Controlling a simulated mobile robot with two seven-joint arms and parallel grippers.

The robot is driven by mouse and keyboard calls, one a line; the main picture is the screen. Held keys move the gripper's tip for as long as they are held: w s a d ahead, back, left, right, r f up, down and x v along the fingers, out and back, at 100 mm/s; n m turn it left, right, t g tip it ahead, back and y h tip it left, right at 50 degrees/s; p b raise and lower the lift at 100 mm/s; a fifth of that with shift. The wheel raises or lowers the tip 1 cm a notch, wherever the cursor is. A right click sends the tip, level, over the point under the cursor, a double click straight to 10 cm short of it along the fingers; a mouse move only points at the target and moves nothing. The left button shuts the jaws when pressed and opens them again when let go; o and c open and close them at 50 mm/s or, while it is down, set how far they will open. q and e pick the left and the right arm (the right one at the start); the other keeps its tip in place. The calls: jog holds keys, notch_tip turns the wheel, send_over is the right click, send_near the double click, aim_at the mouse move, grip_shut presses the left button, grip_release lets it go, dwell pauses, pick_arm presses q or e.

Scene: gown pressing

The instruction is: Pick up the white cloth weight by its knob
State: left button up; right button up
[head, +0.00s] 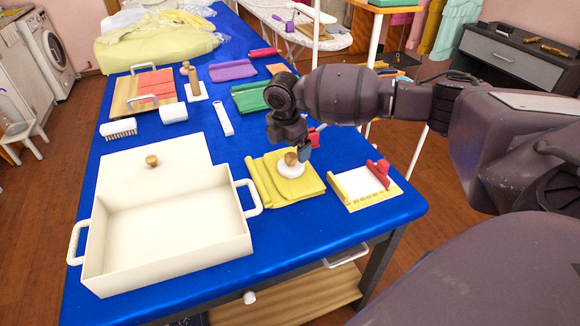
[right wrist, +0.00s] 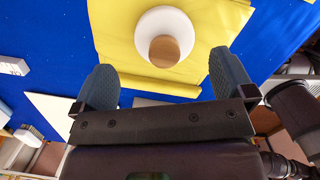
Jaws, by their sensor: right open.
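The white cloth weight (head: 291,168) is a round white disc with a wooden knob (head: 290,158) on top. It sits on a folded yellow cloth (head: 308,187) on the blue table. In the right wrist view the weight (right wrist: 150,24) and its knob (right wrist: 164,52) lie ahead of the fingers, between their lines. My right gripper (head: 304,150) is open and empty, close above and beside the knob. In the right wrist view its two fingers (right wrist: 165,83) are spread wide, apart from the knob. My left gripper is not in view.
A large cream box (head: 165,230) with handles stands left of the yellow cloth. Purple (head: 233,70) and green (head: 249,97) cloths lie behind. Bare blue table (head: 215,150) shows between box and cloths.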

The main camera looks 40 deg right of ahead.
aim_at(291, 155)
jog(key=shift+s+f, duration=0.1)
jog(key=shift+f, duration=0.75)
jog(key=f, duration=0.2)
jog(key=f+b, duration=0.1)
jog(key=f, duration=0.1)
jog(key=shift+s+d+f, duration=0.1)
jog(key=shift+d, duration=0.2)
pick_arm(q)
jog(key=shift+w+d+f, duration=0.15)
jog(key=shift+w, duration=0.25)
pick_arm(e)
jog(key=shift+c, duration=0.2)
jog(key=c, duration=1.1)
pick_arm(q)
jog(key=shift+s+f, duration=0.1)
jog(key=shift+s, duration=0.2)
pick_arm(e)
jog(key=shift+r, duration=0.25)
